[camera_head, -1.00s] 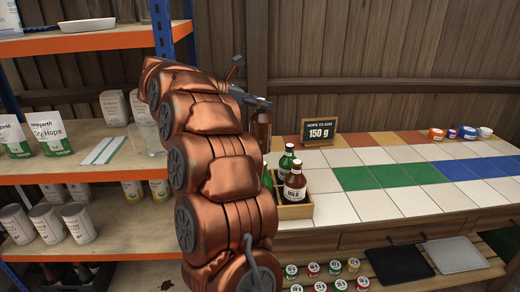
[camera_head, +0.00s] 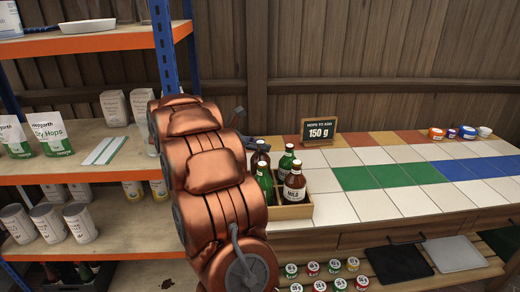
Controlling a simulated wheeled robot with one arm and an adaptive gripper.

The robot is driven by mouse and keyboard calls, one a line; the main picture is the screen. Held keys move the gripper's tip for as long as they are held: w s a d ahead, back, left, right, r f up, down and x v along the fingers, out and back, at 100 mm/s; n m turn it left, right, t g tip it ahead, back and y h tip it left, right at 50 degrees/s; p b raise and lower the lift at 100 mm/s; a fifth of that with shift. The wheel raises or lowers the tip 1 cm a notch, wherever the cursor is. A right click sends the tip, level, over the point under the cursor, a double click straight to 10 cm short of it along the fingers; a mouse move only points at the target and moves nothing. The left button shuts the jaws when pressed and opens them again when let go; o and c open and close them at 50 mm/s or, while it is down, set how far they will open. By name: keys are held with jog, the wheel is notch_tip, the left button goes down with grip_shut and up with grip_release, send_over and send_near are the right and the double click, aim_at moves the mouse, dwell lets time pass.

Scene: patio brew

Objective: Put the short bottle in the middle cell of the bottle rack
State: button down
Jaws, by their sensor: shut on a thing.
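A brown bottle (camera_head: 261,158) stands upright at the back left of the wooden bottle rack (camera_head: 292,212), its lower part hidden by other bottles. My gripper (camera_head: 256,143) is shut on it near its neck, mostly hidden behind my arm. The rack sits on the tiled counter and holds a green bottle (camera_head: 286,164) at the back, another green bottle (camera_head: 265,183) at the left and a brown labelled bottle (camera_head: 294,184) at the front right. The rack's cell walls are hidden, so I cannot tell which cell the held bottle is over or in.
A sign reading 150 g (camera_head: 319,132) stands behind the rack. Small colored tubs (camera_head: 451,133) sit at the counter's far right. The tiles right of the rack are clear. A shelf unit (camera_head: 100,170) with bags and cans stands at the left.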

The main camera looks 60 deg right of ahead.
jog(key=shift+f, duration=0.75)
jog(key=shift+f+b, duration=0.15)
jog(key=shift+b, duration=0.15)
jog(key=c, duration=0.9)
grip_release()
jog(key=shift+o, duration=0.2)
jog(key=shift+r+p, duration=0.25)
jog(key=shift+p, duration=0.15)
jog(key=shift+w+a, duration=0.15)
jog(key=shift+a, duration=0.1)
jog(key=b+v, duration=0.2)
jog(key=v, duration=0.9)
jog(key=shift+a, duration=0.15)
